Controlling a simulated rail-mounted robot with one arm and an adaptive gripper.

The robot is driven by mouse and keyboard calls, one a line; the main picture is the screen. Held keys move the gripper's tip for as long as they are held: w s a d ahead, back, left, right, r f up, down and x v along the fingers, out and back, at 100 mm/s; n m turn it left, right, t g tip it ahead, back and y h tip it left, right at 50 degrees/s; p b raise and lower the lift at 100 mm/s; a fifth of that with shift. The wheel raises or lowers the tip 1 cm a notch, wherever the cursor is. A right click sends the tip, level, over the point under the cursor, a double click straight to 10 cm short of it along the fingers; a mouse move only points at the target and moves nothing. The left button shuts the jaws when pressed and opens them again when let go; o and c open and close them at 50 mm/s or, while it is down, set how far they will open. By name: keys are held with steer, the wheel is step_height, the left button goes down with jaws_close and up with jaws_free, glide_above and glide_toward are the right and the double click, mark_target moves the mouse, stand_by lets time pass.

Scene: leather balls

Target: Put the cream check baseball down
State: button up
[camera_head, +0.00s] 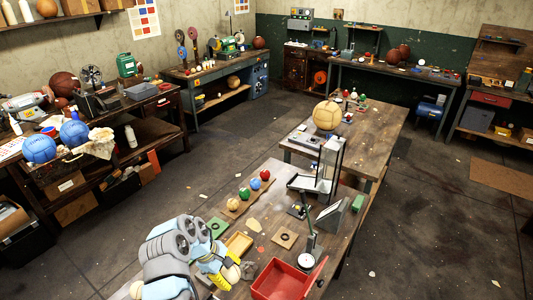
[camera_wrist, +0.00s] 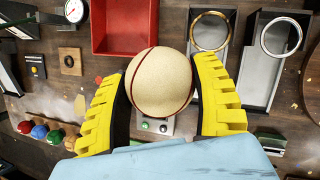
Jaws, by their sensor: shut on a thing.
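The cream baseball (camera_wrist: 161,82) with a dark red seam sits between the two yellow fingers of my gripper (camera_wrist: 163,95) in the wrist view. Both fingers press against its sides. I cannot make out a check pattern on it. The ball looks held above the bench, but its height is unclear. In the head view my gripper (camera_head: 222,268) is over the near end of the long wooden bench (camera_head: 335,228), and the held ball is hard to make out there.
A red bin (camera_head: 286,280) lies right of my gripper.

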steer(key=d+r+m+g+y+p, duration=0.1)
steer(key=d+r+m+g+p, duration=0.25)
steer(key=d+r+m, duration=0.65)
steer(key=s+d+r+m+g+y+p, duration=0.1)
steer(key=s+r+m+p, duration=0.2)
steer(key=s, duration=0.5)
steer(key=shift+m+y+p, duration=0.3)
steer(key=shift+m+p, duration=0.1)
steer(key=shift+m, duration=0.1)
